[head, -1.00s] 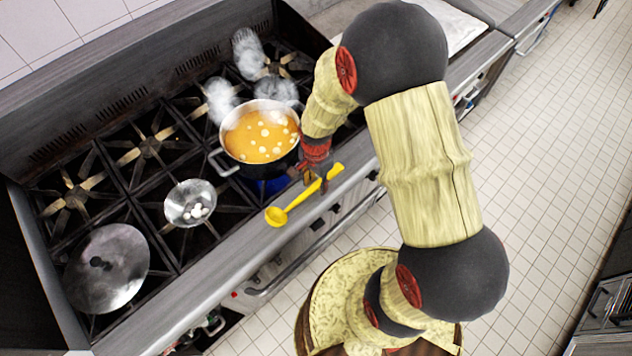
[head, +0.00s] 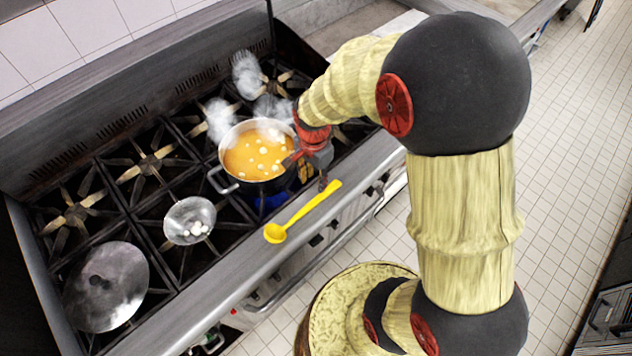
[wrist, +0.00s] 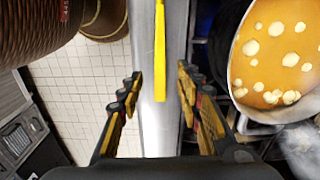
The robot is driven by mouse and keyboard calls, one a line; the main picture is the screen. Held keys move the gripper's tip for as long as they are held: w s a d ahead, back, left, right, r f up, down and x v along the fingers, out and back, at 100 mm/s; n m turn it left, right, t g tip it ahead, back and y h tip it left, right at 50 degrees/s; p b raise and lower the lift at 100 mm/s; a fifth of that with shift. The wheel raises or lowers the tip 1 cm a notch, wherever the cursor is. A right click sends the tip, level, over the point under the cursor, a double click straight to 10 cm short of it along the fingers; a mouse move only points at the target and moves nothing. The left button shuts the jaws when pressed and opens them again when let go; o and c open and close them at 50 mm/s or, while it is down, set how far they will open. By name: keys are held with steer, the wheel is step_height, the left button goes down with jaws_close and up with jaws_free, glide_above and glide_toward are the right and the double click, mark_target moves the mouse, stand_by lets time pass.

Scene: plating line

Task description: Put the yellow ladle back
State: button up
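The yellow ladle (head: 304,211) lies on the steel front ledge of the stove, its bowl to the lower left and its handle end to the upper right. In the wrist view the yellow handle (wrist: 160,60) runs down the middle of the ledge, its end between and ahead of the fingertips. My gripper (wrist: 158,88) is open and empty, its fingers on either side of the ledge. In the head view my gripper (head: 309,176) is beside the pot, near the handle end, partly hidden by my wrist. The ladle's bowl is out of the wrist view.
A steaming pot of orange soup (head: 256,155) stands on a burner close to my gripper. The steel ledge (head: 240,275) is clear left of the ladle.

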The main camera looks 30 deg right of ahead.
steer(key=s+a+r+n+t, duration=0.1)
steer(key=s+r+n, duration=0.15)
steer(key=r, duration=0.55)
steer(key=s+r+n+t, duration=0.15)
steer(key=r+n, duration=0.25)
steer(key=r, duration=0.4)
steer(key=s+a+r+n+t, duration=0.1)
steer(key=s+r+n+t, duration=0.2)
steer(key=s+r+n, duration=0.4)
steer(key=s+r, duration=0.2)
steer(key=s, duration=0.1)
steer(key=shift+s+a+r, duration=0.15)
steer(key=shift+a+r, duration=0.2)
steer(key=shift+a, duration=0.05)
steer(key=shift+n, duration=0.25)
